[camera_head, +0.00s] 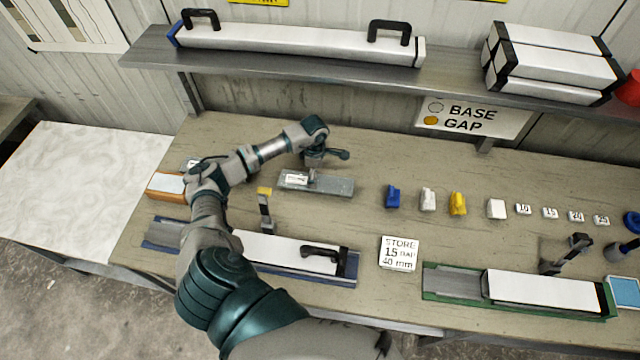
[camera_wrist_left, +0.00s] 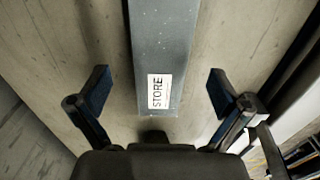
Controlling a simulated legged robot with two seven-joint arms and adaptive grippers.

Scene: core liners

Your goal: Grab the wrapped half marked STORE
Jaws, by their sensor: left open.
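The wrapped half is a long grey bar (camera_head: 335,185) lying on the bench, with a white label at its left part in the head view. In the left wrist view the grey bar (camera_wrist_left: 165,45) runs up from the middle, and its label (camera_wrist_left: 159,91) reads STORE. My left gripper (camera_head: 326,163) is over the bar. It is open, and in the wrist view its two fingers (camera_wrist_left: 160,85) stand on either side of the bar, apart from it. My right gripper is not in view.
A blue tray (camera_head: 354,266) with a white-topped piece lies in front, partly behind my arm. A card (camera_head: 399,253) reads STORE, 15 gap, 40 mm. A green tray (camera_head: 455,283) is at the right. Small coloured pieces (camera_head: 458,203) stand right of the bar. A shelf (camera_head: 300,65) overhangs the back.

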